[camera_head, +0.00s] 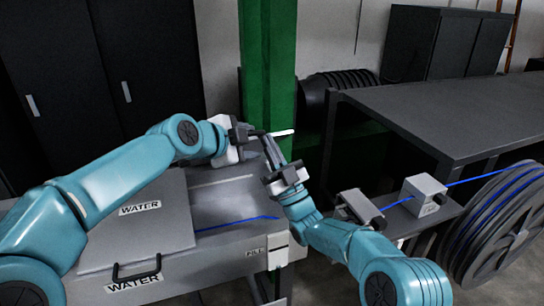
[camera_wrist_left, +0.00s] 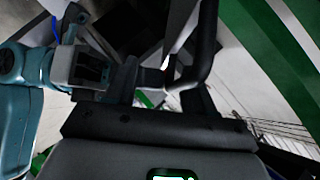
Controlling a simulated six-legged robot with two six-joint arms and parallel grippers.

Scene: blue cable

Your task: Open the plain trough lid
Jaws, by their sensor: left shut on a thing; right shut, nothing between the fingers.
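The trough (camera_head: 190,268) stands at the lower left in the head view. Its left part is covered by a lid marked WATER (camera_head: 135,225). To the right of that lid the trough shows a pale interior (camera_head: 235,200) with blue cable (camera_head: 240,221) in it. My left gripper (camera_head: 262,132) is above the trough's back right, in front of the green post, shut on a dark bar handle (camera_wrist_left: 207,45) seen in the left wrist view. The plain lid's panel is not clearly visible. My right gripper (camera_head: 269,150) is shut and empty, pointing up close to the left one.
The green post (camera_head: 268,60) rises behind the grippers. A dark table (camera_head: 450,110) stands at the right. Blue cable runs through a grey block (camera_head: 424,194) to a large reel (camera_head: 500,225). Black cabinets (camera_head: 95,60) stand at the back left.

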